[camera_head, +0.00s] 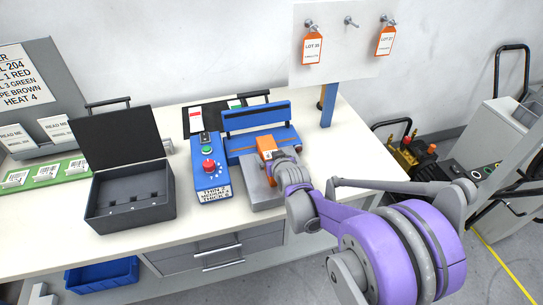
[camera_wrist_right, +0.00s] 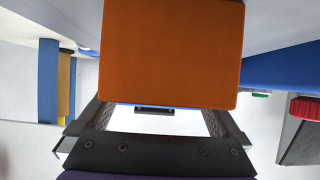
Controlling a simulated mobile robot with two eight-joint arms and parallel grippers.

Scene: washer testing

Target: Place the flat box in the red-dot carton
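An orange flat box (camera_head: 267,147) is at the grey block (camera_head: 262,192) in front of the blue fixture (camera_head: 258,117). My right gripper (camera_head: 276,163) is at this box, its fingers mostly hidden in the head view. In the right wrist view the orange face (camera_wrist_right: 172,52) fills the top middle and covers the fingertips, one finger showing at each side below it. Whether they press on the box is hidden. My left gripper is not in view. I see no carton with a red dot.
A dark open box (camera_head: 130,218) with raised lid stands on the white table left of a blue control box (camera_head: 210,182) with a red knob. Green trays (camera_head: 45,174) are at far left. A panel with orange tags (camera_head: 312,50) stands behind. The table's right end is clear.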

